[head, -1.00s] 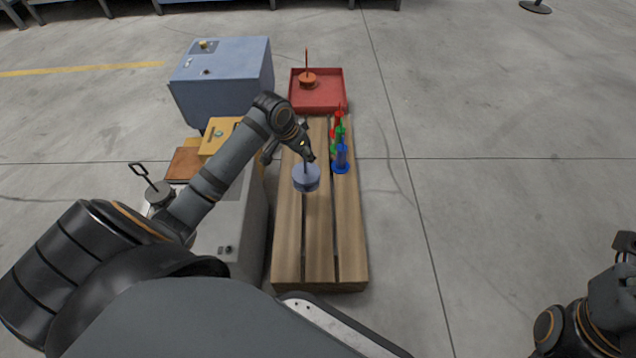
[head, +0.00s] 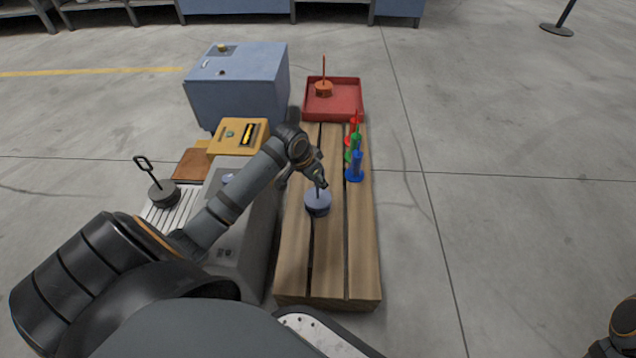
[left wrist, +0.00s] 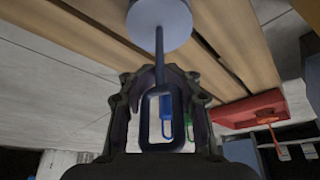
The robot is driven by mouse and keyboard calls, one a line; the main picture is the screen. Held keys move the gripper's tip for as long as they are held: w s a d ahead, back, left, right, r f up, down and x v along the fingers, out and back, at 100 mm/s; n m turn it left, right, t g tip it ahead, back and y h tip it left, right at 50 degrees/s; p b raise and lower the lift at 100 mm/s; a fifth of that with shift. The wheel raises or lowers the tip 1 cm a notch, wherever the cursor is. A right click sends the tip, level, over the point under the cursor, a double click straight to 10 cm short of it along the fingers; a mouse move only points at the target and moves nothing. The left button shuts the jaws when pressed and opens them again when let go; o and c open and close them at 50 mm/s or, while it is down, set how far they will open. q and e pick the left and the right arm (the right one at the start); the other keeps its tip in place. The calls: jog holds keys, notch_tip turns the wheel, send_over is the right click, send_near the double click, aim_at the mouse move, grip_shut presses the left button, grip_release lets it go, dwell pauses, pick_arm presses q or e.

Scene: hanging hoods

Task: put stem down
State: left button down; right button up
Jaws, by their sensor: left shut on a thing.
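The stem is a blue-grey round weight (head: 318,204) with a thin upright rod and a loop handle. It is over the wooden slatted bench (head: 328,270), near its middle. My left gripper (head: 322,184) is shut on the handle end, above the weight. In the left wrist view the loop handle (left wrist: 161,118) sits between the fingers, and the rod runs to the round weight (left wrist: 160,22) against the planks. I cannot tell whether the weight's underside touches the bench. Only a piece of my right arm shows at the lower right; its gripper is out of view.
Blue (head: 355,168), green (head: 352,150) and red (head: 353,130) upright pieces stand right of the gripper. A red tray (head: 345,100) holds an orange stemmed weight (head: 323,89). A dark weight (head: 163,194) stands left. The bench's near end is clear.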

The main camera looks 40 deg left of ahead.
dwell(0.3)
pick_arm(q)
jog(key=c, duration=1.5)
grip_release()
jog(key=shift+f, duration=0.1)
jog(key=o, duration=0.6)
